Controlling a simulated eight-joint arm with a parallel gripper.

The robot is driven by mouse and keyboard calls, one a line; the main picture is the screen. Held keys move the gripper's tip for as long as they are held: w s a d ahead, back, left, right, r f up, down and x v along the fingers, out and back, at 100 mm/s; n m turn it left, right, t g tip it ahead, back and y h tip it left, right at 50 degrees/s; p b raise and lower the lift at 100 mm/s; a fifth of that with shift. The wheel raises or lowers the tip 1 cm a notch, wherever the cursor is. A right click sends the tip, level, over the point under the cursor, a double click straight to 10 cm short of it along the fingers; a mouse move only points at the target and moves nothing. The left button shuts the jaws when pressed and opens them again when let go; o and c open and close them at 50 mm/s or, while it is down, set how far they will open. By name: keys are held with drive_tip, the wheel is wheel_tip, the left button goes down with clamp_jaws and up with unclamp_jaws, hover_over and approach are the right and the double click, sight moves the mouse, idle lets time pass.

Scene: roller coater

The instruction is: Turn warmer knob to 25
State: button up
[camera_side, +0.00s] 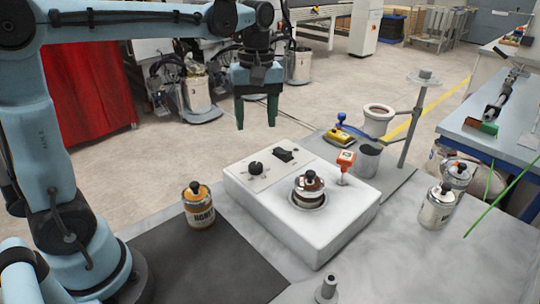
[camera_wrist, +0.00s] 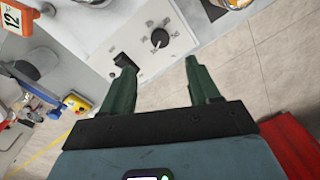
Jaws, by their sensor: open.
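The warmer (camera_side: 300,235) is a white box on the table with a can seated in its round well. Its black warmer knob (camera_side: 255,168) is on the top face at the left, beside a black switch (camera_side: 286,154). In the wrist view the knob (camera_wrist: 160,38) has dial marks around it, too small to read. My gripper (camera_side: 256,126) has green fingers pointing down, open and empty, above the knob and apart from it. In the wrist view the knob appears beyond the gap between the fingertips (camera_wrist: 160,64), with the switch (camera_wrist: 123,60) by the left finger.
An orange-lidded can (camera_side: 198,208) stands left of the warmer. An orange tag (camera_side: 346,160) rises at its right side. Two lidded cans, one nearer (camera_side: 437,207), stand at the right. A metal cup (camera_side: 367,160) and a stand (camera_side: 410,125) are behind. The space around my gripper looks clear.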

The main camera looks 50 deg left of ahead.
sight(256, 165)
drive_tip(key=f, duration=1.1)
drive_tip(key=shift+s+a+f, duration=0.1)
drive_tip(key=shift+s+f, duration=0.1)
drive_tip(key=shift+c, duration=0.2)
drive_tip(key=c, duration=1)
